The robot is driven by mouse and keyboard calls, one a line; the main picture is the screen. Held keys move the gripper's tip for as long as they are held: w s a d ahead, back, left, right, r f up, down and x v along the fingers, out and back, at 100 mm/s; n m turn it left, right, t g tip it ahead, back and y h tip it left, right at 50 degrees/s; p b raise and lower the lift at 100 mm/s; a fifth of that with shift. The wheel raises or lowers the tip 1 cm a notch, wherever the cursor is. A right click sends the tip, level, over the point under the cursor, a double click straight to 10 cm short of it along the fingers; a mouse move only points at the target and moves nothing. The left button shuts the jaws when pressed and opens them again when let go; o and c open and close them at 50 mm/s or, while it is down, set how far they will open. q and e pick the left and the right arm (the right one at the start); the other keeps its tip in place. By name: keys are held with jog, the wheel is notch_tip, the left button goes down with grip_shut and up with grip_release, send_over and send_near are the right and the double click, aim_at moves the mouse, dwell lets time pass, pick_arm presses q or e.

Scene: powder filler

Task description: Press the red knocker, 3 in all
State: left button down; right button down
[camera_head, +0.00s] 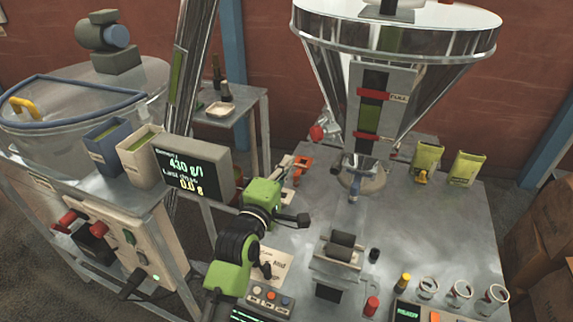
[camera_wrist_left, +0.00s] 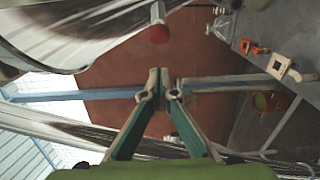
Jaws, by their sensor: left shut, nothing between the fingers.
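The red knocker (camera_head: 318,132) sticks out from the left side of the steel hopper (camera_head: 330,85). In the left wrist view its round red end (camera_wrist_left: 159,34) hangs from a pale cylinder beyond my fingertips. My left gripper (camera_head: 286,161) is below and left of the knocker in the head view, on its green arm. In the wrist view the left gripper (camera_wrist_left: 162,88) has its two fingertips together, with nothing between them. A gap shows between the fingertips and the knocker, so they are apart. My right gripper is not in view.
A display (camera_head: 190,172) reading 430 g/l and 0.0 g stands left of my arm. An orange part (camera_head: 302,166) lies near my gripper. Yellow-green pouches (camera_head: 427,158), a roller block (camera_head: 341,248) and several glass jars (camera_head: 461,291) occupy the steel table (camera_head: 420,230).

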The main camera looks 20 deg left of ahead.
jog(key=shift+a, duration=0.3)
